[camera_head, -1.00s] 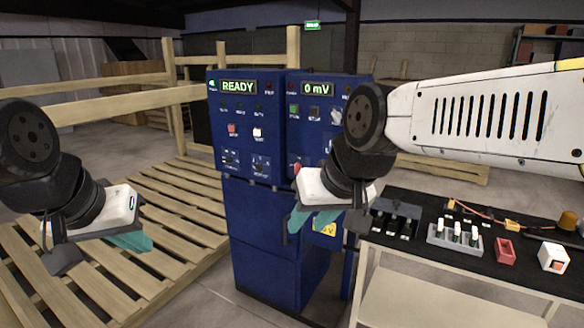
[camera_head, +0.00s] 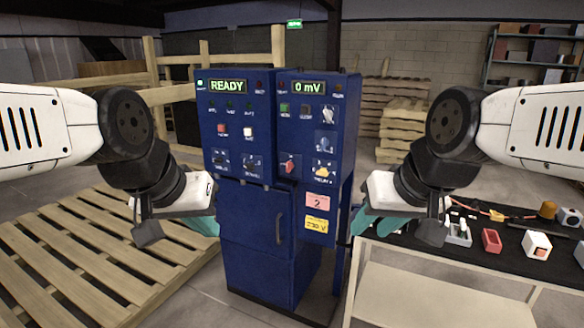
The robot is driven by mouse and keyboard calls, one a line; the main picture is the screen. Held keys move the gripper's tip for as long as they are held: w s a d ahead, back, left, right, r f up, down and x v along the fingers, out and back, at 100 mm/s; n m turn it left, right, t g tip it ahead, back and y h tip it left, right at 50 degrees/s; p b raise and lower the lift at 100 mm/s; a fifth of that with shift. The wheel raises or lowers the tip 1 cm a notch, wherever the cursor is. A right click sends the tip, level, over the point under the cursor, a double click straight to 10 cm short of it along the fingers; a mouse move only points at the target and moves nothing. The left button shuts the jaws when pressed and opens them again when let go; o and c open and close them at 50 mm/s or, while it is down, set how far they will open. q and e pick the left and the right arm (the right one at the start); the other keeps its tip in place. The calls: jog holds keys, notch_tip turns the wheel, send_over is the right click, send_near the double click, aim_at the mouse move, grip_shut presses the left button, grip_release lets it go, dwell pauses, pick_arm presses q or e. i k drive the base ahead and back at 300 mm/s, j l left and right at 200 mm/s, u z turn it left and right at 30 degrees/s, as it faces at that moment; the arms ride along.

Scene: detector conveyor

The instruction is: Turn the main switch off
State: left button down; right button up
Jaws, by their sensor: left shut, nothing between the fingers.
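The blue control cabinet (camera_head: 262,225) stands upright in the middle of the head view, with a lit READY display (camera_head: 227,86) and a 0 mV display (camera_head: 309,87). A red rotary knob (camera_head: 290,166) sits low on its right-hand panel and looks like the main switch; its label is too small to read. My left gripper (camera_head: 205,225) is shut and empty, with teal fingers, in front of the cabinet's left side and below the knobs. My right gripper (camera_head: 370,223) hangs right of the cabinet, apart from the red knob; its finger gap is unclear.
A yellow knob (camera_head: 323,171) and other switches sit near the red knob. A wooden pallet (camera_head: 75,262) lies at the left. A black-topped table (camera_head: 468,262) at the right carries a red bin (camera_head: 491,241), a white box (camera_head: 536,243) and small parts.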

aim_at(290, 165)
jog(key=i+j+u, duration=0.5)
jog(key=i+u, duration=0.3)
jog(key=k, duration=0.15)
